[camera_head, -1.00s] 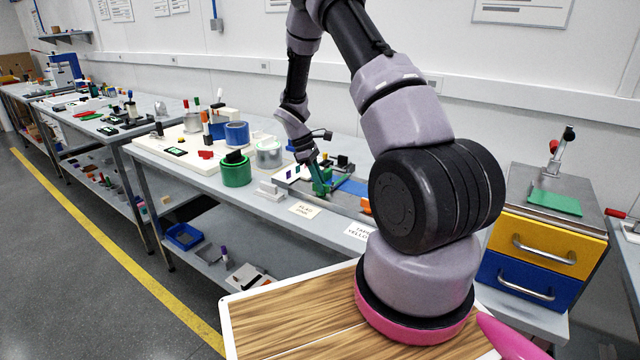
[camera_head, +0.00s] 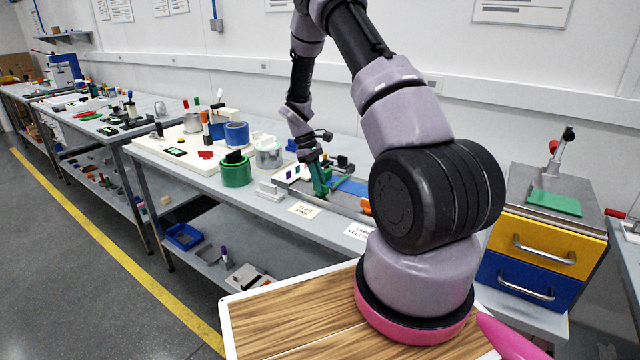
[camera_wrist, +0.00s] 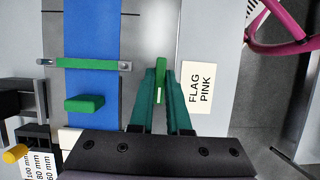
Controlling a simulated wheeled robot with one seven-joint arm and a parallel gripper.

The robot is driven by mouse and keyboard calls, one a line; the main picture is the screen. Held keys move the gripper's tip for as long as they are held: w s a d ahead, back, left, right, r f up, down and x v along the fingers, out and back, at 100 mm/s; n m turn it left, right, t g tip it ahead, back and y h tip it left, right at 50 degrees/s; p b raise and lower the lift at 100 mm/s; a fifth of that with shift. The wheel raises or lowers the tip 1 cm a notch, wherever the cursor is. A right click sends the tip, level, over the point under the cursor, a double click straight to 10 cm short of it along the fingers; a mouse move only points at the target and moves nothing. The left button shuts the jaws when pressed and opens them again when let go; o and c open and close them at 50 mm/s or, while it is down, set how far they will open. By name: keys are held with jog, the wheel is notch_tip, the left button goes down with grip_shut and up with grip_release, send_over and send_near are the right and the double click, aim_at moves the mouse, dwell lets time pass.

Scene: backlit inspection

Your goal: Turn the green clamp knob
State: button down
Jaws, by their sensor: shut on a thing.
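The green clamp knob (camera_wrist: 160,76) shows in the wrist view as a narrow upright green piece between my fingertips. My gripper (camera_wrist: 160,86) has teal fingers and is shut on the knob; the fingers hide part of it. In the head view my gripper (camera_head: 320,187) reaches down to the bench beside a blue strip (camera_head: 351,187), and the knob cannot be told apart from the fingers there. In the wrist view the blue strip (camera_wrist: 92,30) lies left of the knob, with a thin green bar (camera_wrist: 90,63) across it and a green block (camera_wrist: 84,103) on it.
A label reading FLAG PINK (camera_wrist: 197,87) lies just right of my fingers. A pink curved thing (camera_wrist: 285,25) is at the upper right. On the bench, a green roll (camera_head: 236,171) and a clear container (camera_head: 268,154) stand left of my gripper.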

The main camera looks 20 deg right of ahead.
jog(key=c, duration=0.9)
grip_release()
jog(key=shift+r, duration=0.1)
jog(key=v, duration=1)
jog(key=shift+w+r, duration=0.15)
jog(key=shift+r, duration=0.15)
